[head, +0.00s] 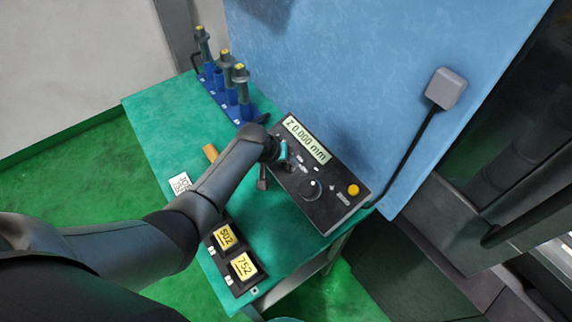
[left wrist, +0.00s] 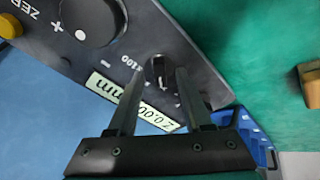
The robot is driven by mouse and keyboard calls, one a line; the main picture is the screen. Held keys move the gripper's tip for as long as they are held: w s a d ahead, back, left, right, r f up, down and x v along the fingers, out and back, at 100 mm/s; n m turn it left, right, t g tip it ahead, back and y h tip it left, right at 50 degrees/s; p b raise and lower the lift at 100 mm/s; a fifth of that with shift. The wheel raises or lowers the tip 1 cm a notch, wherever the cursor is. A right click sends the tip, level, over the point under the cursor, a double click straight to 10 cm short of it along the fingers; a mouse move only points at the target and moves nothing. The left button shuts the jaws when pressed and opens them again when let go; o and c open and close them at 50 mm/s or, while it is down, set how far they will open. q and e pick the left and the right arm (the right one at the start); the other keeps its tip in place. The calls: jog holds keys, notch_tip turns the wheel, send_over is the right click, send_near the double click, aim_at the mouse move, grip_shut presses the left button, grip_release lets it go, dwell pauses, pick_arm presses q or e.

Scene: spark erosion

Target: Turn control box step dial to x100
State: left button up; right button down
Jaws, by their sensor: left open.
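The black control box (head: 325,205) lies on the green table top, with a display reading "Z 0.000 mm" (head: 306,140). Its small black step dial (left wrist: 158,73) shows in the left wrist view, next to a printed "100" mark (left wrist: 131,62). In the head view my arm hides the dial. My left gripper (head: 270,153) is over the box's left part. In the left wrist view its open fingers (left wrist: 160,88) stand on either side of the dial; I cannot tell whether they touch it. The setting the dial points to is unclear. My right gripper is not in view.
A large round knob (head: 310,189) and a yellow button (head: 353,190) are on the same box. A blue rack (head: 217,90) with several tool holders stands at the back left. A dark tray (head: 232,277) holds yellow-labelled blocks near the front. A blue panel (head: 370,70) rises behind.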

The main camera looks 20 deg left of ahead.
pick_arm(q)
jog(key=shift+w+d+f, duration=0.15)
jog(key=shift+w+f, duration=0.1)
jog(key=shift+f, duration=0.2)
grip_shut()
dwell(0.3)
